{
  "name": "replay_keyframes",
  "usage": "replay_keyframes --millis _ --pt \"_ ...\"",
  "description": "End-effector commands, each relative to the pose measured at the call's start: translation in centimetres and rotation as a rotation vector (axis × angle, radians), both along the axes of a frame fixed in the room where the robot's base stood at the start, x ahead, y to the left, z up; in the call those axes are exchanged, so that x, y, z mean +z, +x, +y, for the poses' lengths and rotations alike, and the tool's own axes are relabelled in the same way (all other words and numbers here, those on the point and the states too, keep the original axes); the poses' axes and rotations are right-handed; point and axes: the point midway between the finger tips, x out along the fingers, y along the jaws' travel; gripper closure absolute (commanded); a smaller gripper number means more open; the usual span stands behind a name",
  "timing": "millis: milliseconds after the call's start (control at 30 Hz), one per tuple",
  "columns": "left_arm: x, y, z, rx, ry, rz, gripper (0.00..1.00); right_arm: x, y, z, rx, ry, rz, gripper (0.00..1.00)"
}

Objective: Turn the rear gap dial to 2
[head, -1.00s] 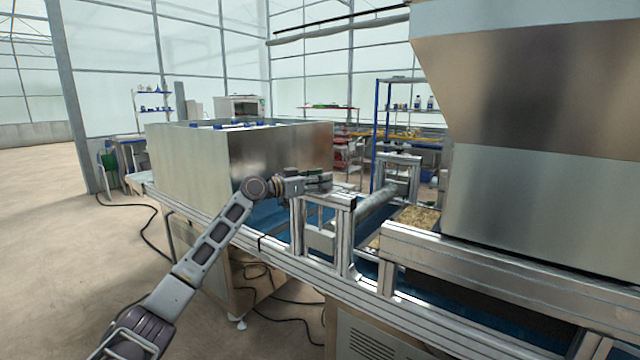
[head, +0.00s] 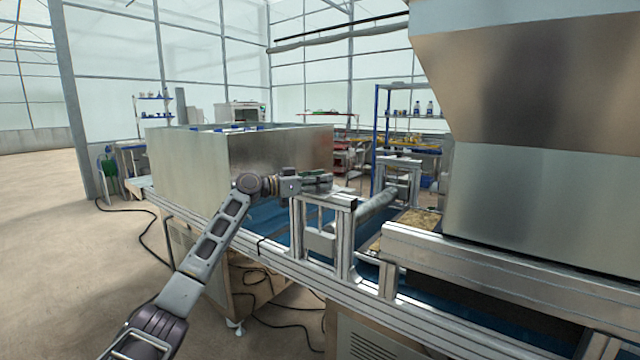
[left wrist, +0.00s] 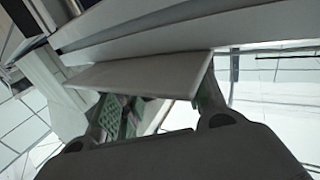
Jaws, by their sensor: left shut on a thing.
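My left gripper (head: 318,181) is at the top of the near upright of the aluminium roller frame (head: 346,240), beside the conveyor. In the left wrist view its two fingers (left wrist: 160,108) are spread around a part just under a pale flat plate (left wrist: 145,75). The gripper is shut on this part, which fits the rear gap dial, but the plate and fingers hide most of it. No dial numbers or pointer can be read. My right gripper is not in view.
A roller (head: 376,207) spans the blue belt (head: 268,218) behind the frame. A large metal box (head: 185,165) stands to the left, close to my left wrist. A big steel hopper (head: 540,200) stands to the right. Floor at the left is open, with black cables.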

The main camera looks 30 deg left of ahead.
Motion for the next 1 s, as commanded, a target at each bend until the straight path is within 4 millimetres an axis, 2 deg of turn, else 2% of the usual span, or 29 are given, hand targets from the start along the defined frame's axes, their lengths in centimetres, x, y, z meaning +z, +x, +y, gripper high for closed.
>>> replay_keyframes --millis 400,1000 --pt "0.04 0.06 0.0 -0.1 -0.003 -0.001 0.82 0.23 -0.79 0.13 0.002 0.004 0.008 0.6" --pt "0.01 0.02 -0.02 -0.145 -0.001 0.0 0.82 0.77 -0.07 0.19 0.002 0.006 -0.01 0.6"
